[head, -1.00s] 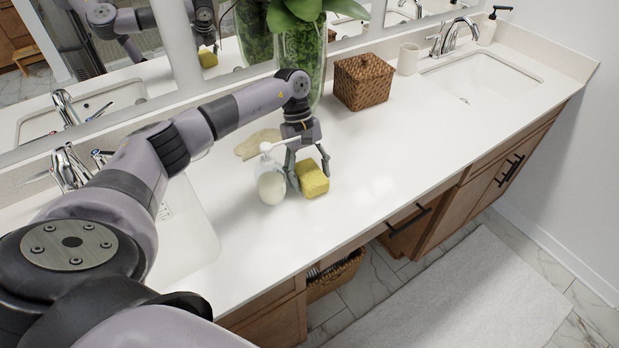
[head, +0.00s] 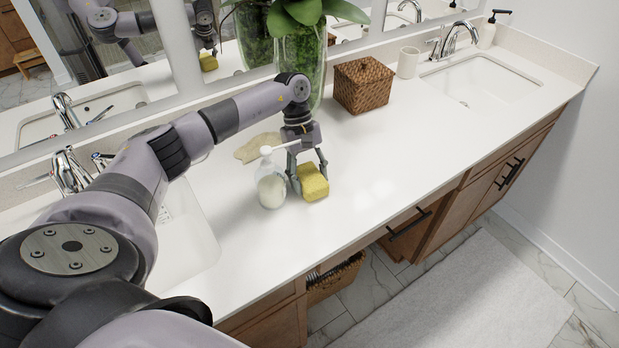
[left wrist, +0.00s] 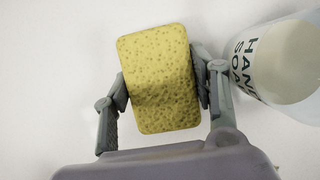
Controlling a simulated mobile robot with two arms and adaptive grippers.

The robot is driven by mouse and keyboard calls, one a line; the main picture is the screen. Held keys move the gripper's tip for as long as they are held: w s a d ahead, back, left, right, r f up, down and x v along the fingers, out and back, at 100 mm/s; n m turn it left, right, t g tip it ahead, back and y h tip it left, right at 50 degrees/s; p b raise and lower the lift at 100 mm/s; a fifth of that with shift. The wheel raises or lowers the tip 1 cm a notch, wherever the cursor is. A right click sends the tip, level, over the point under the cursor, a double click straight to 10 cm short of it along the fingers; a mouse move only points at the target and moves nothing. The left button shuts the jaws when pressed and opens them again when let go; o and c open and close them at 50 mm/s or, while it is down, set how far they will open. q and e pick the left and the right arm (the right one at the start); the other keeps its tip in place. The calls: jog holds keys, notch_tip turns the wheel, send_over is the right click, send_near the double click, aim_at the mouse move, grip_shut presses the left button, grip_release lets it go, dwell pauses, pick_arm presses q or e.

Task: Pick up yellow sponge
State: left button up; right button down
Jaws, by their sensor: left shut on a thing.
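The yellow sponge (head: 313,182) is at the white countertop, just right of the soap bottle. My left gripper (head: 310,180) points down from above and is shut on the sponge. In the left wrist view the sponge (left wrist: 160,78) sits between the two fingers (left wrist: 162,90), one on each side and close against it. The head view does not clearly show whether the sponge touches the counter. My right gripper is not in view.
A clear hand soap bottle (head: 270,182) with a white pump stands close beside the left finger. A beige flat item (head: 257,147) lies behind it. A wicker box (head: 363,84) and a glass vase (head: 301,58) stand farther back. The counter's front right is clear.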

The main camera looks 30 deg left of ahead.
pick_arm(q)
jog(key=shift+r+p, duration=0.35)
jog(key=shift+p, duration=0.15)
jog(key=shift+r+b, duration=0.3)
jog(key=shift+b, duration=0.45)
jog(key=w+a+b, duration=0.1)
jog(key=a, duration=0.1)
jog(key=w+a+b, duration=0.1)
jog(key=a, duration=0.2)
jog(key=w+a+b, duration=0.1)
jog(key=w+a, duration=0.1)
jog(key=shift+a+r+b, duration=0.1)
jog(key=shift+a+b, duration=0.05)
jog(key=shift+b, duration=0.25)
notch_tip(320, 180, up, 14)
jog(key=shift+s, duration=0.1)
